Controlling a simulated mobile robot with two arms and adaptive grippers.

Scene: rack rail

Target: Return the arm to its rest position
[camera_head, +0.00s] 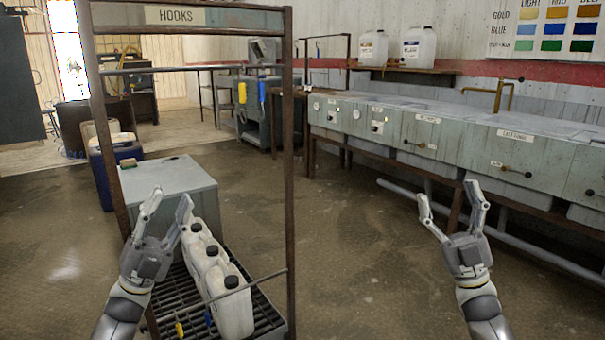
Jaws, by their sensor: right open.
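My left gripper (168,204) is raised at the left front of the metal rack, with its fingers spread apart and nothing between them. My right gripper (449,198) is raised over the open floor to the right of the rack, with its fingers wide apart and empty. The rusty rack (290,190) carries a sign (175,16) reading HOOKS. A thin rail (165,70) crosses it below the sign.
White jugs (232,300) stand on the rack's low grated shelf (268,318), beside a grey box (170,183). A long grey bench (460,140) runs along the right wall. Blue drums (122,150) stand at the left. The floor (350,240) between rack and bench is clear.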

